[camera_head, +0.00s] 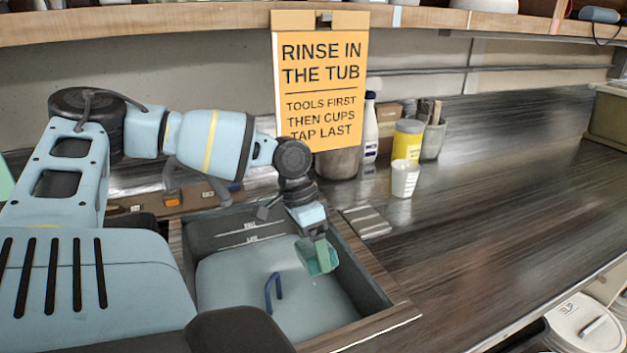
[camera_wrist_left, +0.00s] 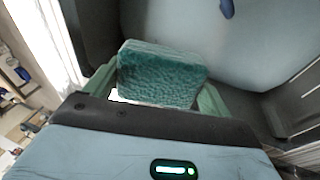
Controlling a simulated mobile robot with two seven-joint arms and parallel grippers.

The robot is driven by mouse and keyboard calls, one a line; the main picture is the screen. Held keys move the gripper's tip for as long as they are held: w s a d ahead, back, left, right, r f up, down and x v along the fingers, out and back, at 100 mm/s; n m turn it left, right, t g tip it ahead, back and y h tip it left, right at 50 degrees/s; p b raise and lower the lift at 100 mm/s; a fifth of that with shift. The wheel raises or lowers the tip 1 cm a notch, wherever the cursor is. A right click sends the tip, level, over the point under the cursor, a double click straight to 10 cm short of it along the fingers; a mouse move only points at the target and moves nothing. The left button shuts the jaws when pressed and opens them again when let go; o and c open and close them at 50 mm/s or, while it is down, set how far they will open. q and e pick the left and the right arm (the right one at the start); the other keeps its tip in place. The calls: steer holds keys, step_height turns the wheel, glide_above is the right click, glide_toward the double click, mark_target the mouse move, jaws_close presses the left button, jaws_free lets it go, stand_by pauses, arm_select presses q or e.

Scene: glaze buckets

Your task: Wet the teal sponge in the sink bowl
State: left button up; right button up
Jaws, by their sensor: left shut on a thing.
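The teal sponge (camera_head: 318,259) is in the jaws of my left gripper (camera_head: 316,240), over the right part of the sink bowl (camera_head: 228,290). In the left wrist view the sponge (camera_wrist_left: 160,75) sits between the two green fingers of the gripper (camera_wrist_left: 158,90), with its rough teal face showing. The bowl has a smooth blue-grey surface inside and marked lines on its far wall. I cannot tell whether the sponge touches that surface. My right gripper is not in view.
A blue curved piece (camera_head: 272,291) stands out in the bowl, left of the sponge. A yellow sign (camera_head: 320,80) hangs behind. A white cup (camera_head: 404,179), a yellow-labelled jar (camera_head: 407,140) and a white bottle (camera_head: 370,128) stand behind right. The counter (camera_head: 500,220) at right is clear.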

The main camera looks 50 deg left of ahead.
arm_select(q)
steer(key=shift+r+p, duration=1.25)
steer(key=shift+r, duration=2.55)
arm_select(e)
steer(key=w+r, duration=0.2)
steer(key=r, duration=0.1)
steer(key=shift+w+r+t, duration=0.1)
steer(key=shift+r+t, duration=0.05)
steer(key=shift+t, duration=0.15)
